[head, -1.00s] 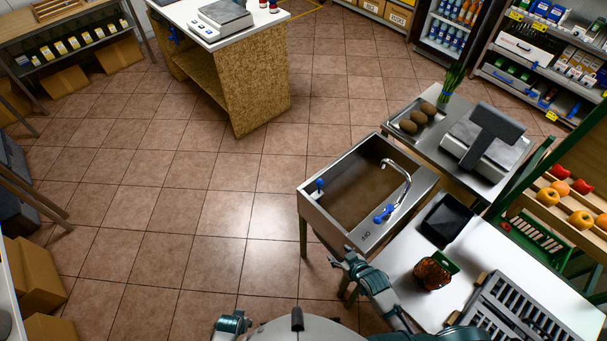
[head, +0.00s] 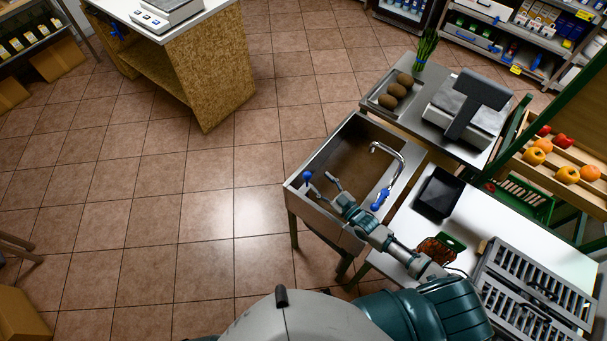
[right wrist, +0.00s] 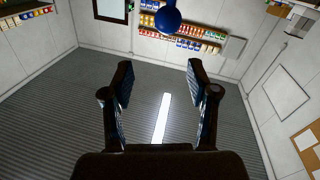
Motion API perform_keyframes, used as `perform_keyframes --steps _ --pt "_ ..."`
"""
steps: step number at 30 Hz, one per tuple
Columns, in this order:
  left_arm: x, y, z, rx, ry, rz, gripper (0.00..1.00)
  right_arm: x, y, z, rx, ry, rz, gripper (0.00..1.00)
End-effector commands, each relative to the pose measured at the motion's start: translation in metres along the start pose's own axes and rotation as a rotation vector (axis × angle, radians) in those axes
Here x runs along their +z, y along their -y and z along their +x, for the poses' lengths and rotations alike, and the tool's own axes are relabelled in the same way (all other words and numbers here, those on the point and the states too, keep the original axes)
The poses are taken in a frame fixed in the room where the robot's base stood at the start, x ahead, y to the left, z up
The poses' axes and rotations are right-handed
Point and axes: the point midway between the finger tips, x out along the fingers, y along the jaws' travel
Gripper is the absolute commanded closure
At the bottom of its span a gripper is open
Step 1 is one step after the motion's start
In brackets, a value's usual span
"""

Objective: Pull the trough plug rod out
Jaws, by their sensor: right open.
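The trough (head: 300,197) is a grey metal sink on legs with brown, murky contents and a curved tap. The plug rod's blue round knob (head: 308,176) stands at its left corner; the rod below it is not clear to me. In the right wrist view the blue knob (right wrist: 168,18) shows at the top, beyond the fingertips and roughly between them. My right gripper (head: 322,183) reaches over the trough's near side, open and empty, its fingers pointing toward the knob, apart from it. My left gripper is not in view.
A blue tap handle (head: 379,199) is close to my right wrist. A black tray (head: 439,194), a red net bag (head: 432,250) and grey slotted crates (head: 535,285) are on the white counter. A scale (head: 468,112) stands behind.

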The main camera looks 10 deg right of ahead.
Motion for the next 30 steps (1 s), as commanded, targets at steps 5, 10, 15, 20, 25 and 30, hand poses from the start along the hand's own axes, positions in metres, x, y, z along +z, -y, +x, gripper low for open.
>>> perform_keyframes --steps 5,10,15,20,25,30 --pt "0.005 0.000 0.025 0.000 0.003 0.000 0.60 0.025 0.005 -0.001 0.000 0.001 0.001 0.41" --pt "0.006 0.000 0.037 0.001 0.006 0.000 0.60 0.038 0.008 0.000 -0.001 0.003 0.002 0.41" --pt "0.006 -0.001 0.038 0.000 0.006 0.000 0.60 0.038 0.007 0.013 0.001 0.001 0.001 0.41" --pt "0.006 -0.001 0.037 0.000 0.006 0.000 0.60 0.037 0.007 0.041 0.000 0.001 0.002 0.41" --pt "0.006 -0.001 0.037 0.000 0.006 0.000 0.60 0.038 0.008 0.065 -0.001 0.002 0.002 0.41" --pt "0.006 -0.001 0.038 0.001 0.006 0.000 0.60 0.038 0.008 0.074 -0.001 0.003 0.002 0.41"
